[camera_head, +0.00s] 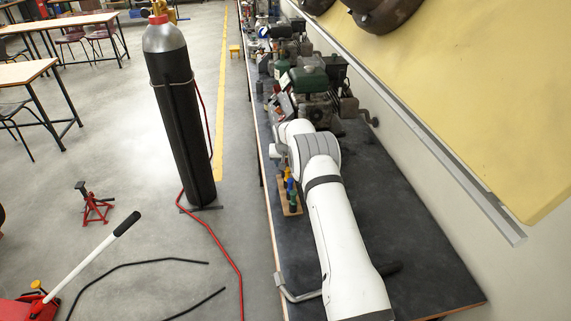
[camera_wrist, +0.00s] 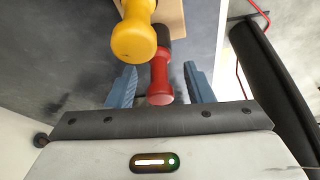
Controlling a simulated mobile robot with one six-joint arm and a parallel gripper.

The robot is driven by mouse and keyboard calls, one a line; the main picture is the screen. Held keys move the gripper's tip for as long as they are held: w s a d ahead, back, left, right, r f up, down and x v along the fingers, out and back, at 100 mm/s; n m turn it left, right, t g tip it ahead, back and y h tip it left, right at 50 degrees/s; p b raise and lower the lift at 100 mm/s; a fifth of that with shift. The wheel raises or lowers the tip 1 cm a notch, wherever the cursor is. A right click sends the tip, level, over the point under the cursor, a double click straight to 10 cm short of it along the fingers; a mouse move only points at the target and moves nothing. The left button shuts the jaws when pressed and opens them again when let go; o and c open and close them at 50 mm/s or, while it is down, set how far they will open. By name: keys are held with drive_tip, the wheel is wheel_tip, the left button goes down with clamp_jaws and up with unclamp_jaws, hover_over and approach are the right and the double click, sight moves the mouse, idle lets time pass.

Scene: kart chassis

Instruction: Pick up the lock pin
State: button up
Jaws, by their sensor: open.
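No item in view can be clearly identified as the lock pin. In the wrist view, a red-handled piece (camera_wrist: 160,80) with a dark upper part stands between the two blue fingers of my gripper (camera_wrist: 160,86). The gripper is open, with a gap showing on both sides of the red handle. A yellow-handled piece (camera_wrist: 134,38) is just up and left of it, close to the camera. Both are by a wooden holder (camera_wrist: 172,16). In the head view, the wooden holder (camera_head: 291,209) stands on the dark bench left of my arm, which hides my gripper.
The dark bench top (camera_head: 390,210) is mostly clear right of my arm. Engines (camera_head: 312,88) crowd its far part. A bent metal bar (camera_head: 300,294) lies near the front. A black gas cylinder (camera_head: 181,110) with a red hose stands on the floor to the left.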

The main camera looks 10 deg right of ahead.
drive_tip(key=shift+c, duration=0.4)
clamp_jaws()
wheel_tip(320, 180, up, 10)
drive_tip(key=shift+f+b, duration=0.1)
drive_tip(key=shift+b, duration=1.1)
wheel_tip(320, 180, up, 5)
drive_tip(key=shift+d+f+p, duration=0.1)
drive_tip(key=shift+f+p, duration=0.1)
drive_tip(key=shift+p, duration=1.05)
